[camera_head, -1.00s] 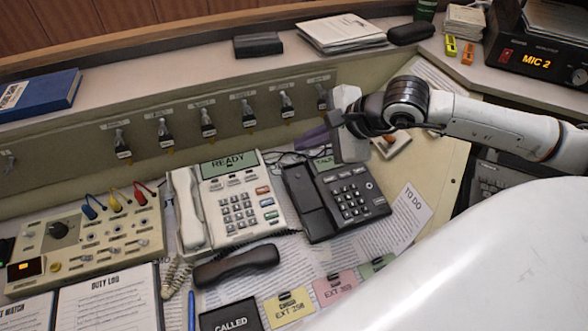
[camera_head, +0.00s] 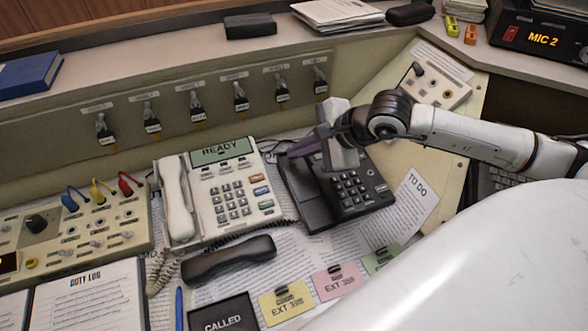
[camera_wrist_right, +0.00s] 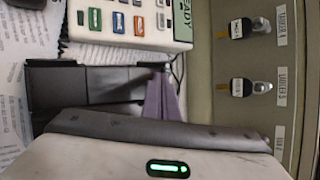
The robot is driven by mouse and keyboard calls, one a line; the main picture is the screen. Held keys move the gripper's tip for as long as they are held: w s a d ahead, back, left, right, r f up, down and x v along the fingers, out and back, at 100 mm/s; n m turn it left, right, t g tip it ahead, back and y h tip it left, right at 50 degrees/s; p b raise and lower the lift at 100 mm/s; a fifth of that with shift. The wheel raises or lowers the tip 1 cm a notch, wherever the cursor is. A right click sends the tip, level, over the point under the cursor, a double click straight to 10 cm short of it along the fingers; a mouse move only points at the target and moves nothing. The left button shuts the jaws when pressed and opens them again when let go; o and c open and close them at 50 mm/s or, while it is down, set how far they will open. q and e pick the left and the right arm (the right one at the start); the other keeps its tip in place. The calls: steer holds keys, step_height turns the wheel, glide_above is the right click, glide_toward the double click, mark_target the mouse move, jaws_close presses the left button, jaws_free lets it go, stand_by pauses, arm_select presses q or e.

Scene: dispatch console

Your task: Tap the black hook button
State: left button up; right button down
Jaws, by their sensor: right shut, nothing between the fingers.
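The black desk phone (camera_head: 362,200) stands right of the white phone, its keypad facing up. Its left part is an empty-looking cradle (camera_head: 304,196), and a dark handset (camera_head: 229,259) lies apart on the papers in front. I cannot make out the hook button itself. In the right wrist view the purple fingers (camera_wrist_right: 161,101) show near the black phone's cradle (camera_wrist_right: 92,84). I cannot tell whether they touch it. My left gripper is not in view.
The white phone (camera_head: 217,195), showing READY, sits close on the left. Behind is a panel with a row of hanging keys or switches (camera_head: 240,95). A TO DO sheet (camera_head: 414,200) lies to the right; coloured extension cards (camera_head: 286,302) lie in front.

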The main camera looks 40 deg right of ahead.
mark_target(294, 163)
stand_by(0.9)
stand_by(0.8)
steer(key=shift+f+b, duration=0.45)
steer(key=shift+b, duration=0.1)
steer(key=shift+w, duration=0.1)
steer(key=shift+f+b, duration=0.2)
steer(key=shift+b, duration=0.15)
stand_by(0.5)
steer(key=shift+f+b, duration=0.35)
steer(key=shift+b, duration=0.15)
steer(key=shift+f, duration=0.3)
stand_by(0.7)
